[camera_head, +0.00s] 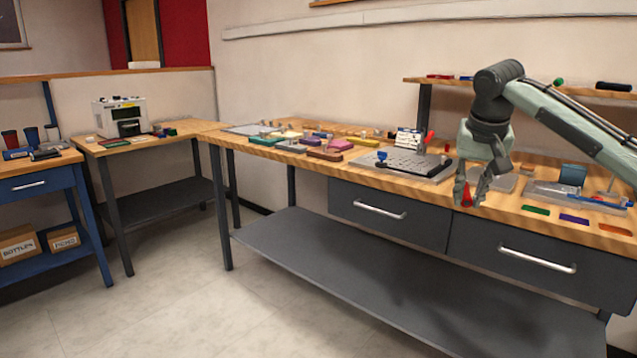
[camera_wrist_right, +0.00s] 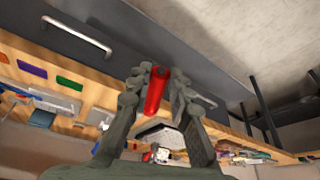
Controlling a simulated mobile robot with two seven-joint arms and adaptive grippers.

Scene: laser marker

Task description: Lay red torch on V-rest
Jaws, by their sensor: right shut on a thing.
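The red torch (camera_head: 466,197) is in my right gripper (camera_head: 470,193), above the front edge of the long wooden bench. The right wrist view shows the torch (camera_wrist_right: 155,92) as a red cylinder between the two fingers of the gripper (camera_wrist_right: 160,78), which are shut on it. Its far side is hidden by the fingers. I cannot pick out the V-rest for certain. A grey perforated plate (camera_head: 415,164) with small fittings lies on the bench left of the gripper. My left gripper is not in view.
Coloured pads (camera_head: 573,219) lie along the bench's right front, near a clear tray (camera_head: 560,192). A white card holder (camera_head: 409,140) and a red upright item (camera_head: 429,137) stand by the perforated plate. Coloured blocks (camera_head: 338,144) crowd the bench further left. A shelf (camera_head: 440,82) runs behind.

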